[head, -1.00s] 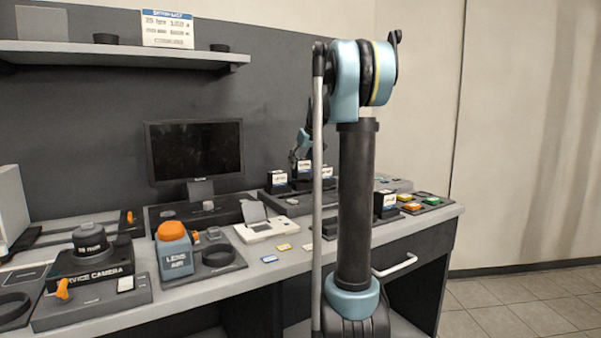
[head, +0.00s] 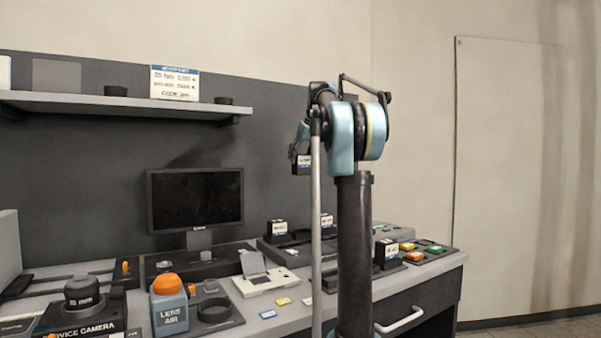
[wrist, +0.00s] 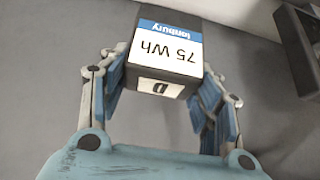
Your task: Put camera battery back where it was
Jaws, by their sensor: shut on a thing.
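In the head view the battery (head: 303,164) hangs from my gripper (head: 300,150) in the air, well above the desk and left of my arm. Below it, a dark charger base (head: 285,252) on the desk carries similar batteries, one (head: 277,230) at the left and another (head: 327,221) partly hidden by my arm. A further battery (head: 386,252) stands to the right.
A monitor (head: 196,210), a white fold-up device (head: 262,280) and small cards (head: 283,301) are on the desk to the left. A tray with coloured buttons (head: 420,252) is at the right end. A shelf (head: 110,103) runs along the wall above. The air around the held battery looks clear.

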